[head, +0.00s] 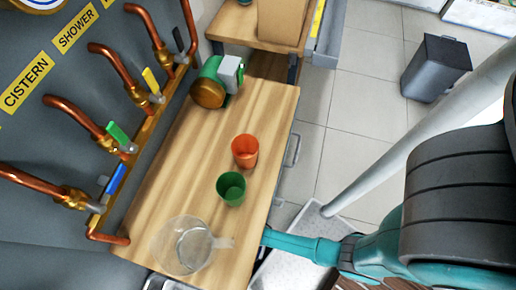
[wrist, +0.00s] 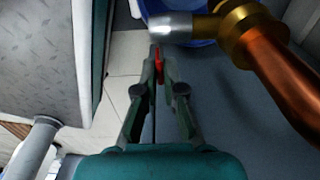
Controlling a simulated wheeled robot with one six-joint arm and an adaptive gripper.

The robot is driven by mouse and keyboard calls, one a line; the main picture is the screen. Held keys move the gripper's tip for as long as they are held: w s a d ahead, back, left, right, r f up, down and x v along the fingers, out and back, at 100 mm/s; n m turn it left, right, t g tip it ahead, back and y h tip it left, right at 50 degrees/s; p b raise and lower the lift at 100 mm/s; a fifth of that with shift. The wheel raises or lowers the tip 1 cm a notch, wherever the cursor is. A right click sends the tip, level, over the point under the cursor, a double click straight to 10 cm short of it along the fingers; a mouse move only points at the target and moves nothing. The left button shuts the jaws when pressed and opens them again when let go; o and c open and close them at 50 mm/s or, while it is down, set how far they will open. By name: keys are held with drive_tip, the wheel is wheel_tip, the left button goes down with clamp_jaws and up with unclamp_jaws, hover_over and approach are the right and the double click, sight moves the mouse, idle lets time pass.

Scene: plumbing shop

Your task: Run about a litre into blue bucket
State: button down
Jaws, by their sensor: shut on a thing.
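The blue bucket (wrist: 202,43) shows in part at the top of the wrist view. A grey metal spout (wrist: 171,27) on a brass fitting (wrist: 238,27) and copper pipe (wrist: 275,75) covers much of it. I cannot see into the bucket or tell whether water runs. My gripper (wrist: 159,65) is shut on a red lever (wrist: 160,64), a thin piece between its fingertips just below the spout. The head view shows neither the bucket nor my gripper; my arm runs out of sight beside the wooden bench.
In the head view the wooden bench (head: 190,150) holds a clear jug (head: 182,246), a green cup (head: 231,189), an orange cup (head: 245,151) and a green pump (head: 211,83). Copper pipes with coloured levers line the left panel. A grey bin (head: 435,70) stands on the tiled floor.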

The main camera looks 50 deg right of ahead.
drive_tip(key=shift+f+g+y, duration=0.4)
drive_tip(key=shift+y, duration=0.5)
drive_tip(key=c, duration=1.3)
unclamp_jaws()
drive_tip(key=r, duration=0.8)
drive_tip(key=d+r, duration=0.1)
drive_tip(key=r, duration=0.3)
drive_tip(key=shift+w, duration=0.15)
idle(3.4)
